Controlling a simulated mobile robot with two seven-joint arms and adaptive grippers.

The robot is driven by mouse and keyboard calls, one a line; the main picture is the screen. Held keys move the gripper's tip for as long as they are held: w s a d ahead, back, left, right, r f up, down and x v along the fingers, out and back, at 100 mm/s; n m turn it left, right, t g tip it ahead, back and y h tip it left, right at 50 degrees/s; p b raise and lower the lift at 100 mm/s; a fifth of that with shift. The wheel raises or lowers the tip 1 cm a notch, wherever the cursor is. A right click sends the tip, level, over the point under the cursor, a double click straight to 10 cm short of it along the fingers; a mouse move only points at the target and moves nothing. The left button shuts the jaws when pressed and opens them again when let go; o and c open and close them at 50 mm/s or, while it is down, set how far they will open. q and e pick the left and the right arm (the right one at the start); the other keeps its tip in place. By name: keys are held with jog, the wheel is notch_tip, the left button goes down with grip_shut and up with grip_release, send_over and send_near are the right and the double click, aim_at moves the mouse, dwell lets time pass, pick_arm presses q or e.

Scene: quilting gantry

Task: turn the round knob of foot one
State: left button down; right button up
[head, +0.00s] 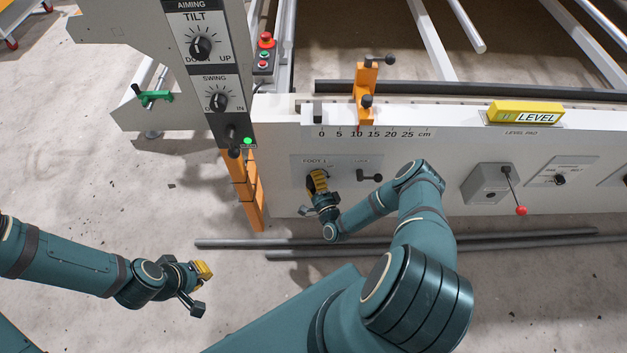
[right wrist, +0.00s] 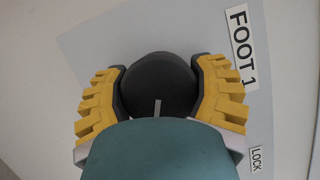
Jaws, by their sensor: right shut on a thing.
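The round knob of foot one (right wrist: 158,82) is black with a pale pointer mark. It sits on a grey plate (right wrist: 85,48) beside the labels FOOT 1 (right wrist: 241,45) and LOCK. My right gripper (right wrist: 160,95) has a yellow finger on each side of the knob and is shut on it. In the head view my right gripper (head: 318,182) hides most of the knob. The lock lever (head: 370,177), black with a ball end, is just right of it on the same panel. My left gripper (head: 203,280) hangs over the floor at lower left; its finger gap is not clear.
A yellow level (head: 526,113) lies on the gantry beam, above a box with a red-ended lever (head: 520,210). The column with tilt and swing dials (head: 200,48) stands left of my right gripper. Dark rods (head: 400,243) lie on the floor below the panel.

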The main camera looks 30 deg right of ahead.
jog(key=shift+m, duration=0.4)
jog(key=o, duration=1.2)
jog(key=s, duration=0.2)
jog(key=s+a, duration=0.1)
jog(key=s, duration=0.4)
jog(key=shift+s+a+f, duration=0.15)
jog(key=shift+s+f, duration=0.05)
jog(key=shift+f, duration=0.2)
